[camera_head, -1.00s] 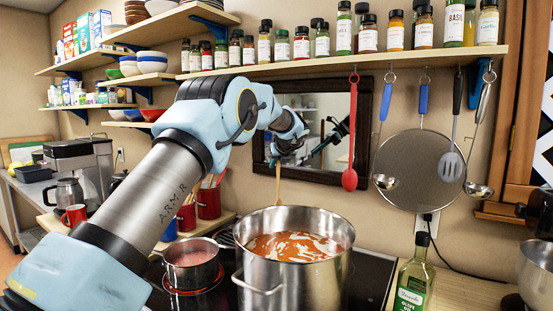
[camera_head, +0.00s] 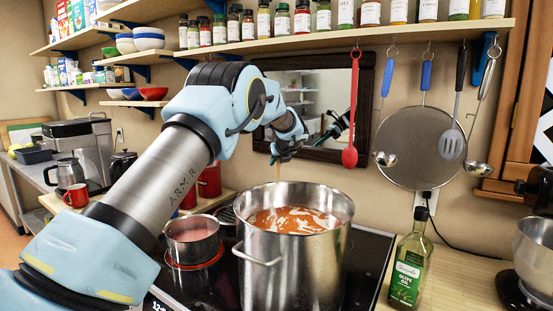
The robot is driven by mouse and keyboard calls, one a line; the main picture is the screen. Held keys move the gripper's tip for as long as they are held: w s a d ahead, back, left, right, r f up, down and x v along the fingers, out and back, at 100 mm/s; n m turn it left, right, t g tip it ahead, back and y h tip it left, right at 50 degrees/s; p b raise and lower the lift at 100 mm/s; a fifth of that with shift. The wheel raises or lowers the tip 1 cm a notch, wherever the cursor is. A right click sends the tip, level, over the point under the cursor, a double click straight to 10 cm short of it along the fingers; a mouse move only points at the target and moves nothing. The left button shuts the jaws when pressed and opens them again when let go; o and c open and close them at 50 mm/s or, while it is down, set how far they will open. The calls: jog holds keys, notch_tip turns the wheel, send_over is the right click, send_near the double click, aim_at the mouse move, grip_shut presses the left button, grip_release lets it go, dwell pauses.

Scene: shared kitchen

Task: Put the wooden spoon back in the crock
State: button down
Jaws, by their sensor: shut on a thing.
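My gripper (camera_head: 283,153) is shut on the wooden spoon (camera_head: 278,173), beyond the far rim of the large steel pot (camera_head: 292,243). Only a short pale stretch of the spoon shows, hanging below the gripper. Its lower part is lost to view at the pot's far rim, and I cannot tell what it touches. Red containers (camera_head: 210,180) stand behind my arm, left of the pot. My arm covers much of them, so I cannot tell which is the crock.
The pot holds orange-red soup. A small saucepan (camera_head: 192,240) sits on a glowing burner to its left. An olive oil bottle (camera_head: 410,262) stands at right. Utensils, including a red spoon (camera_head: 350,156), hang below the spice shelf (camera_head: 300,44).

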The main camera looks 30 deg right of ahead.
aim_at(278, 171)
jog(key=shift+f+b, duration=2.05)
jog(key=shift+f, duration=0.4)
grip_release()
jog(key=v, duration=1.1)
dwell(0.7)
jog(key=shift+w+a, duration=0.1)
dwell(0.3)
